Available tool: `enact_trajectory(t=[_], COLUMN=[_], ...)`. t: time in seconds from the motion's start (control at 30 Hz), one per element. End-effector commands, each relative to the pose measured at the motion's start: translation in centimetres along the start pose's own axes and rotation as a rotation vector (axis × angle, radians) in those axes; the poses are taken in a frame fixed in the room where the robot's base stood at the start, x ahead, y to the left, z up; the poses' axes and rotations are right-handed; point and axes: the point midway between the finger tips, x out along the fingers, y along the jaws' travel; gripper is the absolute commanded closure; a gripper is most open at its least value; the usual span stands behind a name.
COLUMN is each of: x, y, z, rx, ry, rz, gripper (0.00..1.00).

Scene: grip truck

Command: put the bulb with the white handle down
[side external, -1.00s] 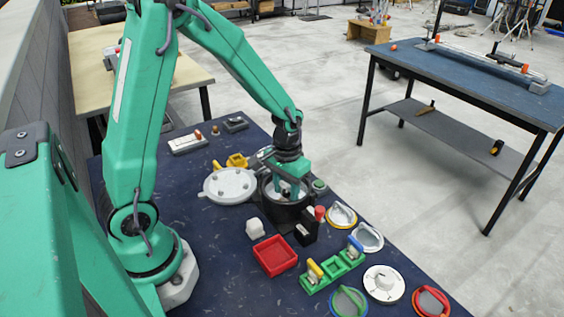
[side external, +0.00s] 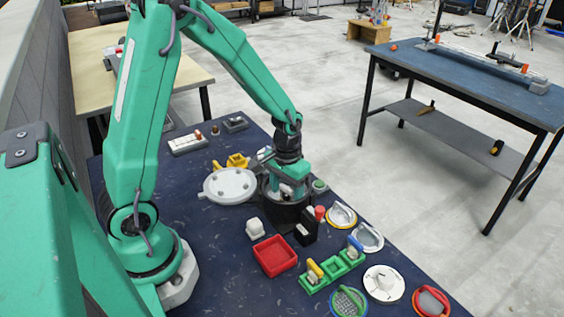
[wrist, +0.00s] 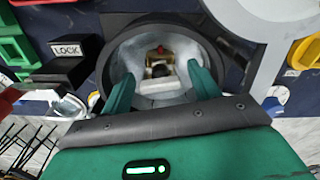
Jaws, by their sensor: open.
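My gripper (side external: 290,186) is at the mouth of a round dark pot (side external: 272,213). In the wrist view my gripper (wrist: 164,86) has its two green fingers spread apart, with the pale interior of the pot (wrist: 96,102) around them. Between and beyond the fingers is a white piece with a dark centre and a red bit (wrist: 160,68); I cannot tell for sure whether it is the bulb with the white handle. The fingers show a gap from it. In the side view the inside of the pot is mostly hidden by my gripper.
A green rack (side external: 333,268) holds yellow-handled and blue-handled pieces. A red tray (side external: 275,256), a white block (side external: 255,228) and a black LOCK block (side external: 304,232) stand near the pot. A white round lid (side external: 230,186) lies beside it. Several round lids line the right table edge.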

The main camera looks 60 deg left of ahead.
Motion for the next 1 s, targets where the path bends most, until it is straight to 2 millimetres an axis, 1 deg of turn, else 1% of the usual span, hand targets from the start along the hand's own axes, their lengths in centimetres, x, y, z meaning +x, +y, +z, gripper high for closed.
enact_trajectory(t=[0.5,0.6,0.77,1.0], x=[-5.9,-6.8,-7.3,-7.4], y=[0.1,0.1,0.1,0.1], z=[0.0,0.0,0.1,0.1], rx=[0.000,0.000,0.000,0.000], ry=[0.004,0.003,0.001,0.000], rz=[0.001,0.001,0.000,0.000], gripper=[0.39,0.39,0.39,0.39])
